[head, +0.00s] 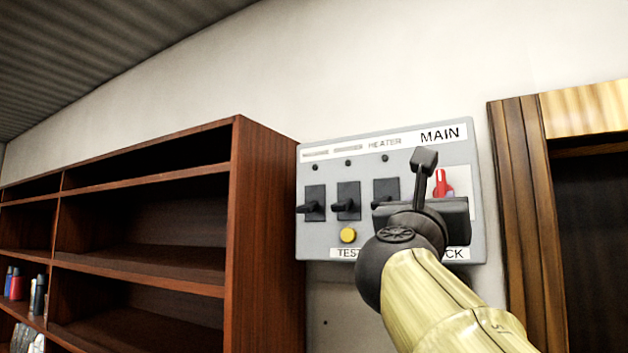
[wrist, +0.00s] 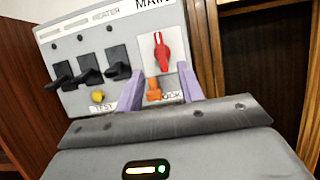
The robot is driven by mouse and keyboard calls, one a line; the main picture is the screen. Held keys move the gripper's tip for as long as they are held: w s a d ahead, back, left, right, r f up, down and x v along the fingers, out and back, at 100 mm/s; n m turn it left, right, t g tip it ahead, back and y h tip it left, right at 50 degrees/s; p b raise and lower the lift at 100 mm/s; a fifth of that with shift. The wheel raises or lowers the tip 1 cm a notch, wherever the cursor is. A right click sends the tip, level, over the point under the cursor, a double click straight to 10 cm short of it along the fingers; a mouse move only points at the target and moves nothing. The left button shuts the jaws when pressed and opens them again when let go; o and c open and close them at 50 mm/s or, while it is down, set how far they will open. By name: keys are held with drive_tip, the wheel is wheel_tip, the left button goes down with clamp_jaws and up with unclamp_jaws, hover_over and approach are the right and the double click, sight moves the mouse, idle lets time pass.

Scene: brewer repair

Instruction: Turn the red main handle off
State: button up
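The red main handle (wrist: 162,54) sits on a white plate under the "MAIN" label of the grey panel (head: 325,240). It stands about upright, with a white mark near its top in the wrist view. In the head view the red handle (head: 441,184) is partly hidden behind my gripper. My gripper (wrist: 160,74) is open and empty, its two fingers spread to either side below the handle in the wrist view. I see no clear contact with the handle. An orange part (wrist: 153,88) sits below the handle, above the partly covered "LOCK" label.
Several black switches (head: 315,203) and a yellow button (head: 348,235) are on the panel's left part. A brown shelf (head: 262,220) stands left of the panel. A wooden door frame (head: 520,200) is close on the right.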

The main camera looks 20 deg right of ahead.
sight(440, 180)
drive_tip(key=p+x, duration=0.5)
drive_tip(key=x, duration=0.3)
drive_tip(key=p+x, duration=0.5)
drive_tip(key=x, duration=0.4)
drive_tip(key=shift+w+f, duration=0.2)
drive_tip(key=shift+w, duration=0.05)
drive_tip(key=shift+s, duration=0.1)
clamp_jaws()
